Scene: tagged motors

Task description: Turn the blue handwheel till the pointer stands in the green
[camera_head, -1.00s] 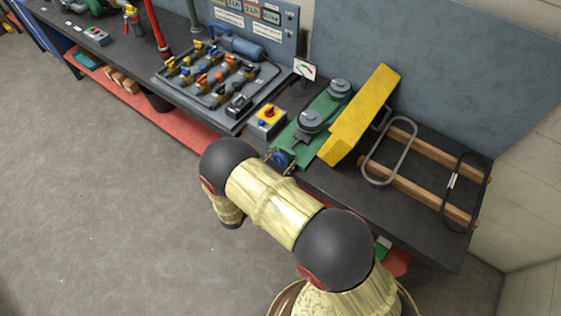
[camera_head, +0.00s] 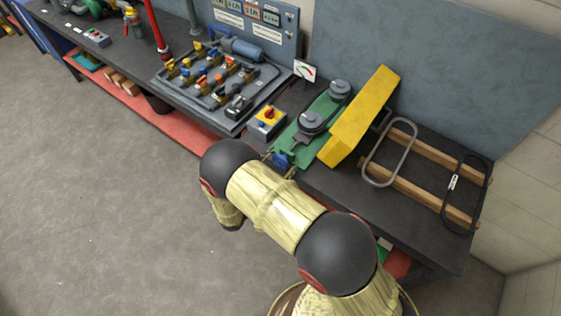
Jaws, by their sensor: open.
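The blue handwheel (camera_head: 281,160) sits at the front end of the green base of the belt drive, near the bench's front edge. The dial (camera_head: 305,71) is a small white card with a coloured arc behind the drive; its pointer is too small to read. My gripper (camera_head: 280,165) shows only as two tan fingertips, one on each side of the handwheel. They stand apart, so it is open; whether they touch the wheel I cannot tell. The rest of my gripper is hidden behind my arm.
A yellow guard (camera_head: 359,115) stands right of the pulleys (camera_head: 325,107). A grey box with a yellow-and-red switch (camera_head: 267,122) is left of the drive. A valve panel (camera_head: 218,84) lies farther left. Wooden rails (camera_head: 425,191) with belts are at right. The floor in front is clear.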

